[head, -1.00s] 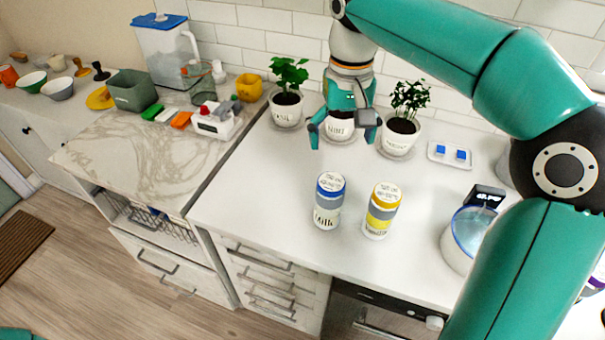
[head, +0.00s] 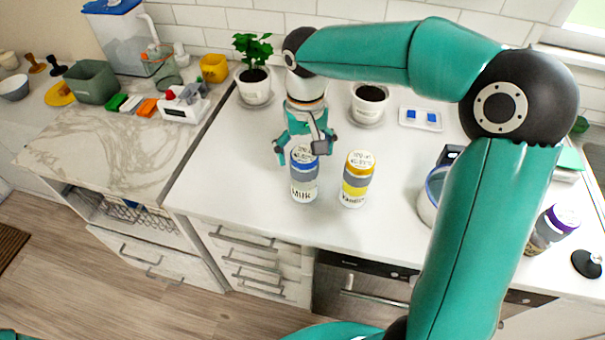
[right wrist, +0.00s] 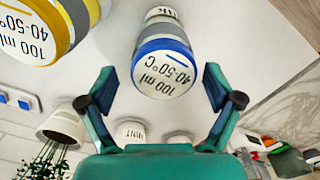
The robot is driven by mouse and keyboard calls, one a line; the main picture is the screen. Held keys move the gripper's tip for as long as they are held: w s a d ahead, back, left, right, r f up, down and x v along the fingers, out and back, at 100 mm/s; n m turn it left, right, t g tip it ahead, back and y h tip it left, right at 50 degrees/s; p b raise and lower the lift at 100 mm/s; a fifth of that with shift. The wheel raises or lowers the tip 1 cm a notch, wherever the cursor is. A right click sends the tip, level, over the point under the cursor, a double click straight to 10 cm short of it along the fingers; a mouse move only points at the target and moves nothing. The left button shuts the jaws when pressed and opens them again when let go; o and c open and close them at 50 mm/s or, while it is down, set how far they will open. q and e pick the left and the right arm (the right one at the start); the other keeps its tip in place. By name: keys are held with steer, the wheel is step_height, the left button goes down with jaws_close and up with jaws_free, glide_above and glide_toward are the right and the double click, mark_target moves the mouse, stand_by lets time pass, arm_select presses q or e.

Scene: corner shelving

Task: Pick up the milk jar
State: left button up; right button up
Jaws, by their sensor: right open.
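The milk jar (head: 304,187) stands upright on the white counter, with a blue band, a grey band and a "Milk" label. My right gripper (head: 300,155) is open just above and behind it in the head view, its fingers overlapping the jar's top. In the right wrist view the milk jar (right wrist: 165,65) shows its white lid and blue rim between the two open fingers of the right gripper (right wrist: 163,90), with gaps on both sides. My left gripper is not in view.
A yellow-banded vanilla jar (head: 356,182) stands close to the right of the milk jar. Potted plants (head: 254,86) line the wall behind. A glass-like pot (head: 430,205) stands farther right. The counter in front of the jars is clear.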

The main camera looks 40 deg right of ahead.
steer(key=f, duration=0.3)
steer(key=shift+s+a+f+p, duration=0.2)
steer(key=shift+s+a+p, duration=0.1)
steer(key=shift+s+p, duration=0.05)
steer(key=shift+w+f, duration=0.1)
steer(key=shift+f, duration=0.45)
steer(key=c, duration=1.3)
steer(key=shift+r, duration=0.15)
